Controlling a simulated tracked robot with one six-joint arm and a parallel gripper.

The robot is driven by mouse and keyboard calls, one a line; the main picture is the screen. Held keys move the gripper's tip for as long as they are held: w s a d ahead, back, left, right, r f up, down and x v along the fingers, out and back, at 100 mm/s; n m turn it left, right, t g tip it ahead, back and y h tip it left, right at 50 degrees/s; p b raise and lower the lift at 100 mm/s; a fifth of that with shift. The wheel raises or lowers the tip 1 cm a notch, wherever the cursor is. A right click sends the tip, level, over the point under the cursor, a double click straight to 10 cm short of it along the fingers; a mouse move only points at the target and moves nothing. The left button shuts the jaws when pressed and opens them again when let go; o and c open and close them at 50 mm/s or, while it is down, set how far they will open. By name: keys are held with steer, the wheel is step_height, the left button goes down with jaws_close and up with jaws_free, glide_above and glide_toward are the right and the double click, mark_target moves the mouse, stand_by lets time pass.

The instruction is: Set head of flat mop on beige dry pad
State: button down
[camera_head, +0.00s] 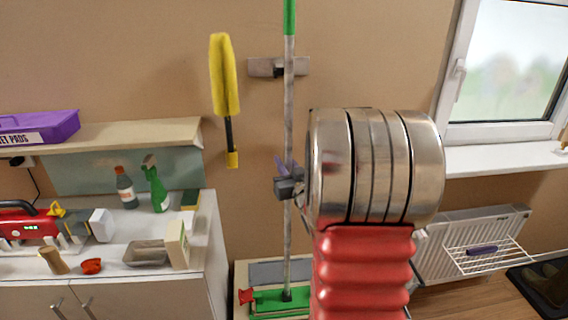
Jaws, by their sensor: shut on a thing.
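The flat mop has a long grey handle (289,120) with a green upper grip (290,15). It stands nearly upright in front of the wall. Its green head (272,301) is low in the picture, partly hidden by my arm. My gripper (288,186) is shut on the handle at about mid-height. A beige surface (240,273) and a grey panel (265,272) show behind and beside the head. I cannot tell which part is the beige dry pad, or whether the head touches it.
A wall holder (263,67) is behind the handle, with a yellow duster (224,75) hanging to its left. A cluttered white counter (120,235) stands left, under a shelf (120,135). A radiator (440,260) with a wire rack (490,257) is right. My arm hides the lower middle.

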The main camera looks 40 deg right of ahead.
steer(key=shift+f, duration=0.2)
stand_by(0.6)
steer(key=c, duration=1.6)
jaws_free()
steer(key=shift+o, duration=0.2)
steer(key=shift+f, duration=0.2)
